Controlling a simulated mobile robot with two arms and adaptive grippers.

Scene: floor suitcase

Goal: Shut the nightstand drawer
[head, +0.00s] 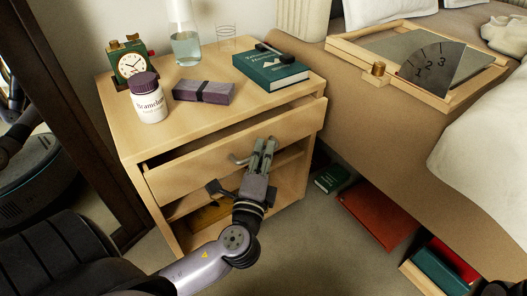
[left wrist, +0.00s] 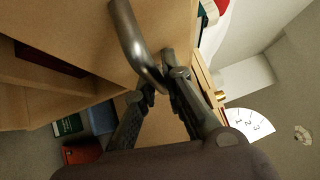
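The wooden nightstand (head: 135,125) stands against the wall. Its top drawer (head: 185,172) sticks out partway, with a dark gap behind the upper edge of its front. A curved metal handle (head: 238,160) is on that front and shows large in the left wrist view (left wrist: 135,40). My left gripper (head: 265,143) is at the drawer front, its fingertips beside the handle. In the left wrist view its fingers (left wrist: 160,85) lie close together beside the handle's bend. I cannot tell whether they touch the handle or are fully shut.
On the nightstand are a clock (head: 133,65), a pill bottle (head: 147,98), a purple box (head: 203,91), a carafe (head: 185,45), a glass (head: 227,38) and a green book (head: 270,71). The bed with a wooden tray (head: 345,48) is right. Books (head: 331,178) and a red case (head: 378,215) lie on the floor.

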